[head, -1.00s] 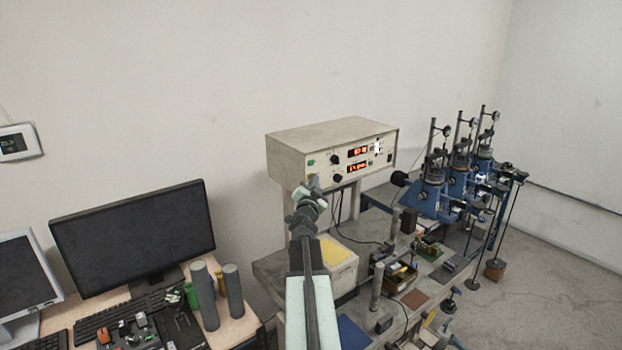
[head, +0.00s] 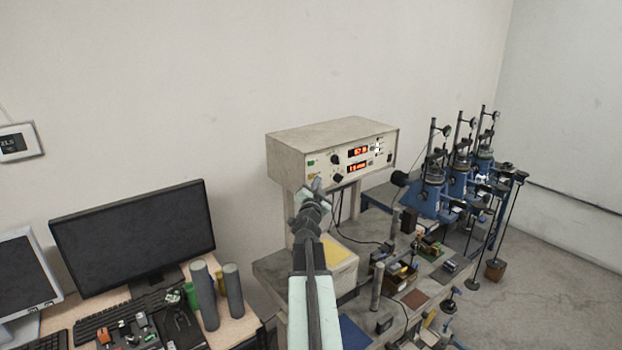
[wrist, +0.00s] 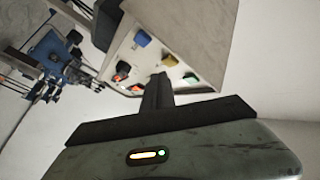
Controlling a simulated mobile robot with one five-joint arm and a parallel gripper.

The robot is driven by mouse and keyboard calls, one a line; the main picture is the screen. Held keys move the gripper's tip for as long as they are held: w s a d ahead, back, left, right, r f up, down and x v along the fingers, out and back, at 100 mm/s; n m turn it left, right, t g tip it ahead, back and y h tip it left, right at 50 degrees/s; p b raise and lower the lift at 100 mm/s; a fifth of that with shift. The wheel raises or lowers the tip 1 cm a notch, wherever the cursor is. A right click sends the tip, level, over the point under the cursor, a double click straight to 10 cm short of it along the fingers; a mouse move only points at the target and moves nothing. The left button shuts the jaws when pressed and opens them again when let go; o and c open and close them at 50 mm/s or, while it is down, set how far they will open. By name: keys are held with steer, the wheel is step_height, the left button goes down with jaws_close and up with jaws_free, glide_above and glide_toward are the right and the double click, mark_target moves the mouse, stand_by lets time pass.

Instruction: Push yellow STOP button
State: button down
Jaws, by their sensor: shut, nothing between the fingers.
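The yellow STOP button (head: 311,176) is at the lower left of the beige control box's front panel, below a green button (head: 311,162). In the wrist view the yellow button (wrist: 169,60) shows just above and right of my fingertips, with the green button (wrist: 190,78) to its right. My gripper (head: 316,186) is shut and empty, its tip just below the yellow button in the head view. In the wrist view my gripper (wrist: 160,77) points at the panel. I cannot tell whether it touches the panel.
The control box (head: 335,135) has lit red displays and dark knobs in the head view. A blue knob (wrist: 142,39) shows in the wrist view. A workbench with small parts and blue test rigs (head: 430,198) stands to the right. A monitor (head: 133,240) stands on the left desk.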

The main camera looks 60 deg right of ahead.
steer(key=shift+s+a, duration=0.25)
steer(key=shift+s, duration=0.55)
steer(key=shift+s+a, duration=0.3)
steer(key=shift+s, duration=0.5)
steer(key=shift+s+a, duration=0.25)
steer(key=shift+s, duration=0.55)
